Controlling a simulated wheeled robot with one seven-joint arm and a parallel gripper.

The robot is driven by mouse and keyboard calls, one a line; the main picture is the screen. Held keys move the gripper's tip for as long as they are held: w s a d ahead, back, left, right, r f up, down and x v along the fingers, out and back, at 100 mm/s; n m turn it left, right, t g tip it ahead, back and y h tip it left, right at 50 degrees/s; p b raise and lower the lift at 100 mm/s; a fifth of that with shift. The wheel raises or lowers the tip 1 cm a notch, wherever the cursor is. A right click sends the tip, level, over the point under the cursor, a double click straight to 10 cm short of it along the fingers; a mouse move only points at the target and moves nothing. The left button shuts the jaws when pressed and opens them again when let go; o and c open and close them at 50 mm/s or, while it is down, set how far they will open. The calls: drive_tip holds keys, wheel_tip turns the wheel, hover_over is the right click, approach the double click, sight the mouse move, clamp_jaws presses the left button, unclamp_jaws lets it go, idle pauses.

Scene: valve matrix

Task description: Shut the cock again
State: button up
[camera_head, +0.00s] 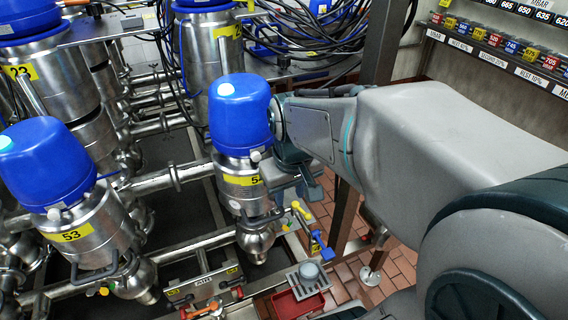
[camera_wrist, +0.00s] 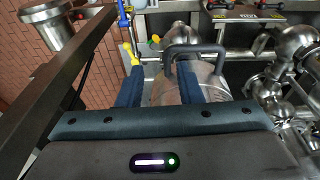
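Beside valve 54 (camera_head: 240,185), a steel body with a blue cap, there is a small fitting with a yellow handle (camera_head: 301,209) and a blue handle (camera_head: 319,246). In the wrist view the yellow handle (camera_wrist: 130,54) and blue handle (camera_wrist: 123,14) are just beyond my left finger. I cannot tell which handle is the cock's or how it is set. My gripper (camera_head: 304,188) is beside valve 54, partly hidden by my wrist. In the wrist view my gripper (camera_wrist: 159,76) has its fingers apart, with the steel body (camera_wrist: 158,92) and its dark bar handle (camera_wrist: 195,50) beyond them.
Valve 53 (camera_head: 88,230) stands at left, with pipes between the valves. A dark post (camera_head: 375,50) rises close behind my wrist. Brick floor (camera_head: 399,262) shows at right.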

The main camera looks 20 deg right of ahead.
drive_tip(key=w+d+f+n+g, duration=0.1)
drive_tip(key=w+d+f+g, duration=0.1)
drive_tip(key=w+d, duration=0.7)
drive_tip(key=n+y+b, duration=0.2)
approach(302, 210)
wheel_tip(302, 210, down, 8)
drive_tip(key=shift+a+g+y+b, duration=0.3)
drive_tip(key=shift+a, duration=0.05)
drive_tip(key=shift+r, duration=0.15)
clamp_jaws()
